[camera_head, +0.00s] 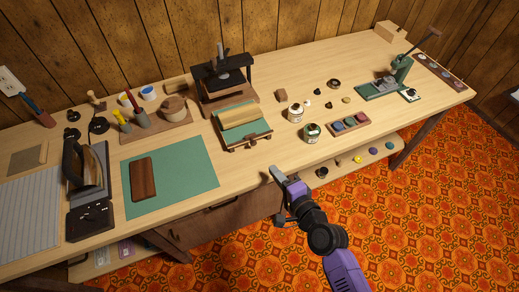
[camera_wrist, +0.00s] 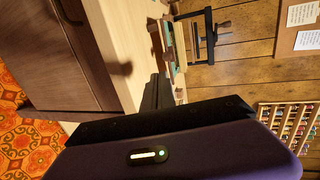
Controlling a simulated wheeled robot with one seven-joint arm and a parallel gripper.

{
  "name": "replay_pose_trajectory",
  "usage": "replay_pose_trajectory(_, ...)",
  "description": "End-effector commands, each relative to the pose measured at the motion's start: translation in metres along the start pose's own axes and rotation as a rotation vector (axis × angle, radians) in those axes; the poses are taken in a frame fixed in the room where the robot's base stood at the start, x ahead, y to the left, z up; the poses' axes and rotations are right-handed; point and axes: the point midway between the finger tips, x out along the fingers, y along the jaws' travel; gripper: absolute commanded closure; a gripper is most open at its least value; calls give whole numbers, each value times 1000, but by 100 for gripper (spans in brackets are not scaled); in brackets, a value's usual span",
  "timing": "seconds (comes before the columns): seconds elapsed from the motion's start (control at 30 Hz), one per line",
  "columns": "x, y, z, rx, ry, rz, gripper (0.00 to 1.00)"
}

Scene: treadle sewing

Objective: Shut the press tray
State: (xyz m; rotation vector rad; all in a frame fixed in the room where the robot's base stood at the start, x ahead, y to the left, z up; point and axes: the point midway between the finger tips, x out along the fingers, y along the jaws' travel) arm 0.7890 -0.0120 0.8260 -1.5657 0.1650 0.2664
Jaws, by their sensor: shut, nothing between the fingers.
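The press (camera_head: 222,75) is a dark frame with a screw and handle on a wooden base at the back of the table. Its tray (camera_head: 233,135) extends forward from the base, out towards the front edge. A green pad and a tan roll-like piece lie on it. My gripper (camera_head: 277,174) is shut and empty, in front of and right of the tray, near the table's front edge and apart from the tray. In the wrist view, the press (camera_wrist: 210,36) and tray (camera_wrist: 167,36) stand beyond my dark fingers (camera_wrist: 158,90).
Two jars (camera_head: 312,132) and a tray of coloured pieces (camera_head: 349,124) stand right of the press tray. A green cutting mat (camera_head: 192,184) with a brown block lies to the left. The wood between the tray and the table's front edge is clear.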

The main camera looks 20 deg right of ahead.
Motion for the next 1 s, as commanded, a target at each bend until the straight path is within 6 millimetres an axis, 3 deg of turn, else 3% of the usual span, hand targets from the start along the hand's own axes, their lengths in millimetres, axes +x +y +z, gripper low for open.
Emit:
replay_pose_trajectory(0.3,63,-1,0,-2,0,-1,100)
replay_pose_trajectory(0.5,91,-10,0,-3,-1,-1,100)
replay_pose_trajectory(0.7,105,-12,1,-2,-1,0,100)
replay_pose_trajectory(1.0,108,-12,0,-2,0,0,100)
